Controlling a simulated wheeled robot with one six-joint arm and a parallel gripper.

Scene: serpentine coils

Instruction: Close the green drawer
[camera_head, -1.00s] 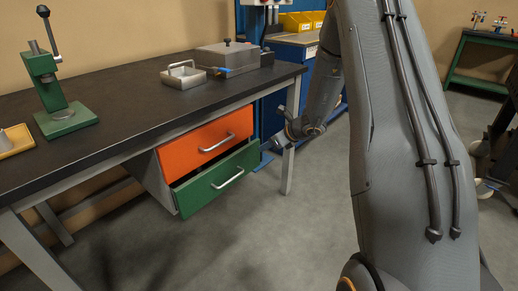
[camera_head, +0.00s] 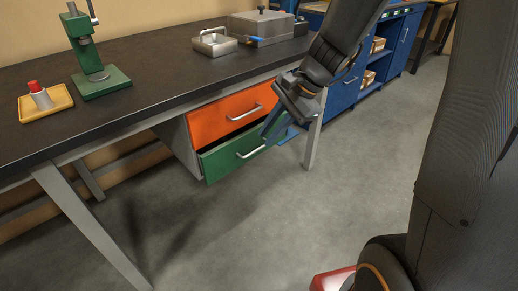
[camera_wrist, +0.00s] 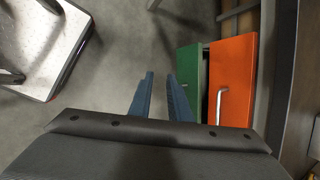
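The green drawer (camera_head: 222,163) is the lower of two drawers under the dark workbench. It stands partly pulled out, with a dark gap above its front and a silver bar handle (camera_head: 251,153). In the wrist view the green front (camera_wrist: 188,72) shows just right of my fingers, its lower part hidden by them. My gripper (camera_head: 281,136) hangs in front of the drawer's right end, pointing down. In the wrist view its two blue fingers (camera_wrist: 160,90) are apart with only floor between them. I cannot tell whether a finger touches the drawer.
The orange drawer (camera_head: 222,116) sits directly above the green one and looks shut. The workbench (camera_head: 150,90) carries a green press (camera_head: 100,80), a yellow tray (camera_head: 60,108) and metal boxes. A bench leg (camera_head: 312,145) stands right of the drawers.

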